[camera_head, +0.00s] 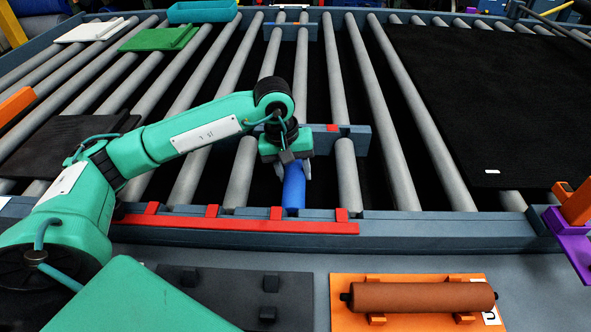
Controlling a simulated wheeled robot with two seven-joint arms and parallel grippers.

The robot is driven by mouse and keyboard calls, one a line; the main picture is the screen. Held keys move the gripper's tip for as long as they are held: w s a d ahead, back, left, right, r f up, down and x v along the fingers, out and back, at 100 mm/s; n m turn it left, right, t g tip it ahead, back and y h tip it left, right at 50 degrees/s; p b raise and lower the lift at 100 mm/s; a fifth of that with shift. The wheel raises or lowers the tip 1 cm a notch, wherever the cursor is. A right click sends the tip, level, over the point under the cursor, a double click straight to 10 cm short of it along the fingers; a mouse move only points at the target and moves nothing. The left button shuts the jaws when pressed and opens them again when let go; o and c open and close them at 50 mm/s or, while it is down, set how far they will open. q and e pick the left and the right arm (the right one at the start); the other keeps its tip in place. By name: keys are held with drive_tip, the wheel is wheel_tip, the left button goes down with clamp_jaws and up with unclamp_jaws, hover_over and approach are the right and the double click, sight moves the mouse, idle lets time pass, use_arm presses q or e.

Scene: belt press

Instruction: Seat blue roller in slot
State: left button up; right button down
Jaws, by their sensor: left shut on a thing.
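A blue roller (294,186) stands out among the grey rollers near the front rail, in the gap between two short grey rollers. My left gripper (293,167) is shut on it from above, at its far part. The roller's near end is at the red slotted strip (240,222) on the front rail. Its far end is hidden under the gripper, by the blue-grey crossbar (355,145). I cannot tell whether the ends rest in the slot. My right gripper is not in view.
A brown roller (420,296) lies on an orange tray (350,322) at the front right. A dark tray (225,290) with black holders sits left of it. A black sheet (500,100) covers the right rollers. Green (160,38) and white (90,30) plates lie at the far left.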

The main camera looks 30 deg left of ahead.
use_arm(q)
drive_tip(key=shift+s+d+f, duration=0.1)
drive_tip(key=shift+d+f, duration=0.25)
drive_tip(key=shift+f, duration=0.4)
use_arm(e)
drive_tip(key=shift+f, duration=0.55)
use_arm(q)
drive_tip(key=o, duration=1.5)
drive_tip(key=shift+s+f, duration=0.1)
drive_tip(key=p+v, duration=0.1)
drive_tip(key=v, duration=0.2)
drive_tip(key=p+v, duration=0.1)
drive_tip(key=v, duration=0.2)
drive_tip(key=p+v, duration=0.2)
drive_tip(key=v, duration=0.1)
drive_tip(key=shift+w+a+r, duration=0.1)
drive_tip(key=shift+w+r, duration=0.2)
drive_tip(key=shift+r, duration=0.1)
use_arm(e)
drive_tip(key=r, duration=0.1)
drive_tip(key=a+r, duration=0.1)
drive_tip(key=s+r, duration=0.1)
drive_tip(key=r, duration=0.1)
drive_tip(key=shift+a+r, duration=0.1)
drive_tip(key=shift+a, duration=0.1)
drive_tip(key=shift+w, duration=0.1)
